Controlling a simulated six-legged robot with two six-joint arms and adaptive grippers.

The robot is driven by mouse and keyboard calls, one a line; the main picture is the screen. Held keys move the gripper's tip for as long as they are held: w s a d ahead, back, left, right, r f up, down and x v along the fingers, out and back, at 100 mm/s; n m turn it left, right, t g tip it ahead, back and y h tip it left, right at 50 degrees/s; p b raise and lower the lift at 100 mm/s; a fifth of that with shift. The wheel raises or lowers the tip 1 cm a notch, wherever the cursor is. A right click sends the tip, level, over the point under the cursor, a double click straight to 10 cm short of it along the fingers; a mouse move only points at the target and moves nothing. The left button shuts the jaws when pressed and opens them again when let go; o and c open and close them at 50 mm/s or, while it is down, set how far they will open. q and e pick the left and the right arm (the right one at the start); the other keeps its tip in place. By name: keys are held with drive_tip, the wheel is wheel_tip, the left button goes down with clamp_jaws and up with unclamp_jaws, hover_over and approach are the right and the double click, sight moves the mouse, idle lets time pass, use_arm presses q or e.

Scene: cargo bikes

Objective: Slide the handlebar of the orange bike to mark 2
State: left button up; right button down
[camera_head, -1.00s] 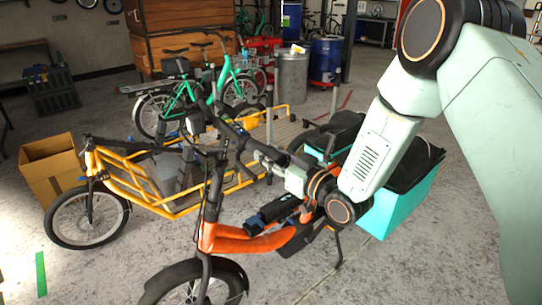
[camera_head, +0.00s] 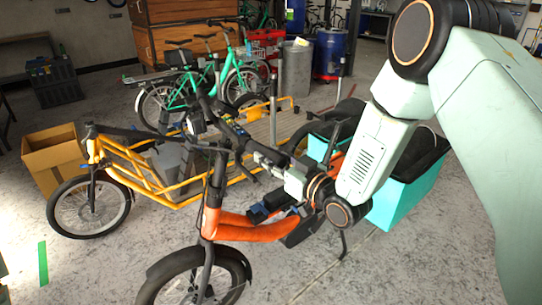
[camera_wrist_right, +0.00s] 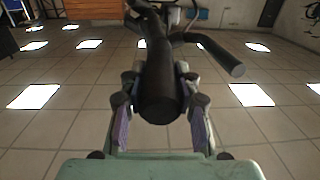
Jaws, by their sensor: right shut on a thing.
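The orange bike (camera_head: 240,230) stands in the foreground of the head view, its front wheel at the bottom. Its dark handlebar (camera_head: 226,128) sits above the frame and slants from upper left down towards my right gripper (camera_head: 266,160). In the right wrist view, the thick black grip end of the handlebar (camera_wrist_right: 158,92) lies between the two fingers of my right gripper (camera_wrist_right: 158,112), which is shut on it. The fingers' inner pads show purple. I cannot make out mark 2 or any numbers. My left gripper is not in view.
A yellow cargo bike (camera_head: 150,180) stands close behind and to the left, with a cardboard box (camera_head: 50,160) beside it. A green bike (camera_head: 190,95) stands farther back. The orange bike's teal cargo box (camera_head: 400,200) is under my right arm.

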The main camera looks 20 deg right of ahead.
drive_tip(key=shift+s+f, duration=0.1)
drive_tip(key=c, duration=1.3)
unclamp_jaws()
drive_tip(key=o, duration=0.3)
drive_tip(key=shift+s+d+r, duration=0.1)
drive_tip(key=shift+s+r, duration=0.05)
drive_tip(key=shift+r, duration=0.1)
drive_tip(key=shift+o, duration=0.2)
drive_tip(key=shift+w+f, duration=0.1)
drive_tip(key=shift+w, duration=0.1)
drive_tip(key=shift+s+d, duration=0.1)
drive_tip(key=shift+s, duration=0.15)
drive_tip(key=v, duration=0.9)
drive_tip(key=shift+v, duration=1.2)
